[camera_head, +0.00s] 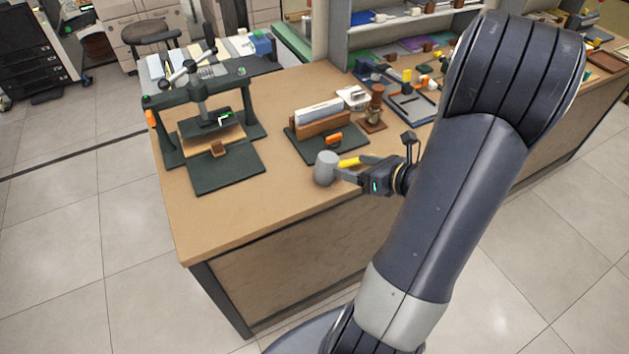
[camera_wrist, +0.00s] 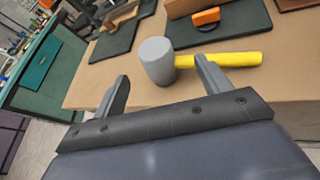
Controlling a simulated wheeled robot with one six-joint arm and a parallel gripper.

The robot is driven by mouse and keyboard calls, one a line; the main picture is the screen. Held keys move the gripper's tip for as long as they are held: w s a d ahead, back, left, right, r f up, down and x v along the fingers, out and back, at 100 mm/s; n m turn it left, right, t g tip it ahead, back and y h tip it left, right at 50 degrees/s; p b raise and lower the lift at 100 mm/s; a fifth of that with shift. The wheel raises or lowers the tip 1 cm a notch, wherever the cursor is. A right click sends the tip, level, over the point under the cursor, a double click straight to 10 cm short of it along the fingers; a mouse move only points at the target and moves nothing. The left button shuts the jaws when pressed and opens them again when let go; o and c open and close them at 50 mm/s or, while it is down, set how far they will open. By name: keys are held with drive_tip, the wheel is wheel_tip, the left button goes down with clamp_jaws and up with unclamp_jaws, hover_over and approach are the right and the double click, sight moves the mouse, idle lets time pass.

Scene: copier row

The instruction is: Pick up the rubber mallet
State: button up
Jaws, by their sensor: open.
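The rubber mallet (camera_head: 326,168) has a grey cylindrical head and a yellow handle. It rests on the wooden bench near its front edge, and its handle runs to the right in both views. In the wrist view the mallet head (camera_wrist: 157,60) stands just beyond my fingertips, with the handle behind the right finger. My gripper (camera_head: 350,176) is open, with its fingers spread and nothing between them. The wrist view shows both fingers of my gripper (camera_wrist: 162,75), one left of the head and one near its right side. Contact cannot be told.
A dark green press (camera_head: 228,172) stands at the bench's left. A dark mat (camera_head: 302,148) with a wooden block and an orange item (camera_wrist: 206,17) lies behind the mallet. A brown wooden stand (camera_head: 374,120) is to its right. The front-left bench top (camera_head: 225,225) is clear.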

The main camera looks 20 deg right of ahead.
sight(322, 157)
drive_tip(key=x, duration=0.5)
drive_tip(key=shift+w+a, duration=0.1)
drive_tip(key=shift+w, duration=0.05)
drive_tip(key=x, duration=0.4)
drive_tip(key=shift+w+a+r, duration=0.1)
drive_tip(key=shift+a+r, duration=0.05)
drive_tip(key=shift+a, duration=0.3)
drive_tip(key=shift+w+a, duration=0.1)
drive_tip(key=shift+w, duration=0.35)
drive_tip(key=shift+c, duration=0.3)
drive_tip(key=c, duration=1.3)
wheel_tip(322, 157, up, 10)
drive_tip(key=shift+f+p, duration=0.15)
drive_tip(key=shift+p, duration=0.8)
drive_tip(key=shift+c, duration=0.2)
